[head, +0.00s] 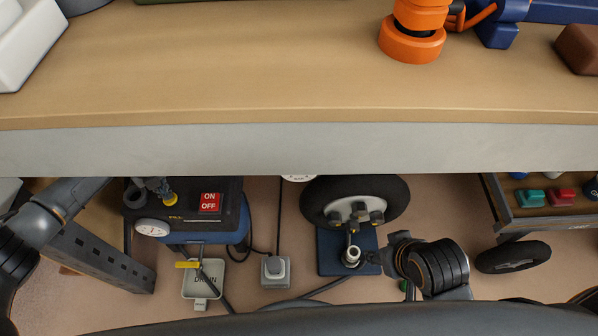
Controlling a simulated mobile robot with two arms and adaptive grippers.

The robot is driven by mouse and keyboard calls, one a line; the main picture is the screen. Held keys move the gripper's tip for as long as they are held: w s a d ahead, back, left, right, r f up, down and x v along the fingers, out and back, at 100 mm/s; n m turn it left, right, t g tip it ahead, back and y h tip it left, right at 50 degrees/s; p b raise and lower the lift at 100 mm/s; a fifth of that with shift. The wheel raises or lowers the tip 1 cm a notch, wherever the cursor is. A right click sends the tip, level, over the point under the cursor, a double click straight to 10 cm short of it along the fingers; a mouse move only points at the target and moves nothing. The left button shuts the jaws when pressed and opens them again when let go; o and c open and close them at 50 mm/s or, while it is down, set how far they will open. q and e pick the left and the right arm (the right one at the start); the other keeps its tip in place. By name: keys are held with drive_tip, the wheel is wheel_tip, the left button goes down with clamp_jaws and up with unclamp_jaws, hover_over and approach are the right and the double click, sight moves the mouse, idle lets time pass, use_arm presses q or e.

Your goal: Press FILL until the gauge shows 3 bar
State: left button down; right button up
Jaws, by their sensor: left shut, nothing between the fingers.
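A dark compressor with a blue body (228,237) stands on the floor under the bench. It has a yellow FILL label, a yellow knob (170,199) and a red ON/OFF switch (209,203). A white round gauge (152,229) is on its front; its reading is too small to tell. Another white dial (299,178) is mostly hidden by the bench edge. My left gripper (158,187) is shut and empty, close to the yellow knob; I cannot tell whether they touch. My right gripper (376,257) is low beside the wheel; its fingers are unclear.
The bench top (250,70) and its grey front edge overhang the compressor. A wheel (395,203) stands by a blue plate (330,262). A DRAIN plate (203,289) with a yellow lever, a floor socket (275,270) and cables lie below. A trolley (545,213) stands right.

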use_arm(q)
drive_tip(key=shift+f+b, duration=0.5)
drive_tip(key=shift+f, duration=0.3)
use_arm(e)
drive_tip(key=w, duration=0.1)
drive_tip(key=w+t, duration=0.1)
drive_tip(key=w+a, duration=0.1)
drive_tip(key=shift+w+r+t, duration=0.2)
drive_tip(key=shift+r+t, duration=0.1)
drive_tip(key=shift+t, duration=0.1)
drive_tip(key=shift+s, duration=0.1)
use_arm(q)
drive_tip(key=shift+r+p, duration=1.2)
use_arm(e)
drive_tip(key=shift+s+d+g, duration=0.25)
drive_tip(key=shift+s+g, duration=0.2)
drive_tip(key=shift+s, duration=0.4)
drive_tip(key=shift+s+d+g, duration=0.3)
drive_tip(key=shift+s+g, duration=0.2)
drive_tip(key=shift+s, duration=0.4)
drive_tip(key=shift+s+d+g, duration=0.25)
drive_tip(key=shift+s+g, duration=0.2)
drive_tip(key=shift+s, duration=0.4)
use_arm(q)
drive_tip(key=shift+r, duration=0.1)
